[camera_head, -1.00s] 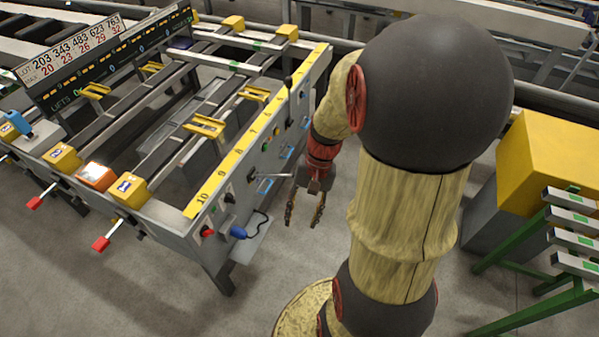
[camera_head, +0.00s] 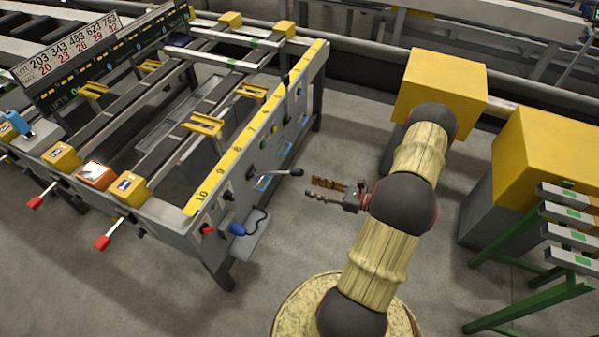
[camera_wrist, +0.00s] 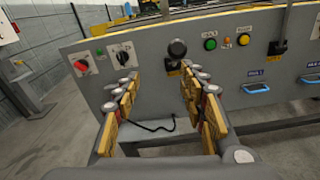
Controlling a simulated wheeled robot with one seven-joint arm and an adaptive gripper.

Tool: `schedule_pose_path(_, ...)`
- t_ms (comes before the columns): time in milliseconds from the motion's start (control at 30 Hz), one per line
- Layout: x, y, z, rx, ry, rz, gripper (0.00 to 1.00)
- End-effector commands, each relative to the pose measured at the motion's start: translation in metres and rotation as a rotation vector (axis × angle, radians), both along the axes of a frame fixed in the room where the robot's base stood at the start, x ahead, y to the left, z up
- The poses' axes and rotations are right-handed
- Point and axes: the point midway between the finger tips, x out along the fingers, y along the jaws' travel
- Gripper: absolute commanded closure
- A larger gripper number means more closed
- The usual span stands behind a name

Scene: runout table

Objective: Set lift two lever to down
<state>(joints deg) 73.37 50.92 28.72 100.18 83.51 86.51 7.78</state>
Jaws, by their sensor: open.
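A lever with a dark ball knob (camera_head: 297,172) sticks out from the front panel of the runout table, and its knob points at the wrist camera (camera_wrist: 177,48). A second dark lever (camera_head: 285,82) stands upright farther along the panel; it also shows at the right of the wrist view (camera_wrist: 284,32). I cannot read which one is lift two. My gripper (camera_head: 311,188) is open and empty, pointing at the panel, near the first knob but apart from it. In the wrist view the knob appears just above and between the fingers (camera_wrist: 160,82).
The panel carries a red knob switch (camera_wrist: 82,65), a green button (camera_wrist: 210,44), a yellow button (camera_wrist: 243,39) and blue handles (camera_wrist: 255,88). A grey shelf with a cable (camera_head: 250,235) juts out below. Yellow-topped cabinets (camera_head: 440,80) stand right.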

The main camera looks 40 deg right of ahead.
Motion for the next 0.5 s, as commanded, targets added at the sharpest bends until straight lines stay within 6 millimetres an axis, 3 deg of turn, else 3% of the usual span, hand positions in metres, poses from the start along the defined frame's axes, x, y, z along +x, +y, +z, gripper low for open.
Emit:
schedule_pose_path(67,0.007,-0.016,0.007,0.015,-0.03,-0.05,0.58)
schedule_pose_path(167,0.013,-0.023,0.014,0.029,-0.051,-0.077,0.58)
schedule_pose_path(500,0.058,-0.007,0.014,0.032,-0.054,-0.075,0.58)
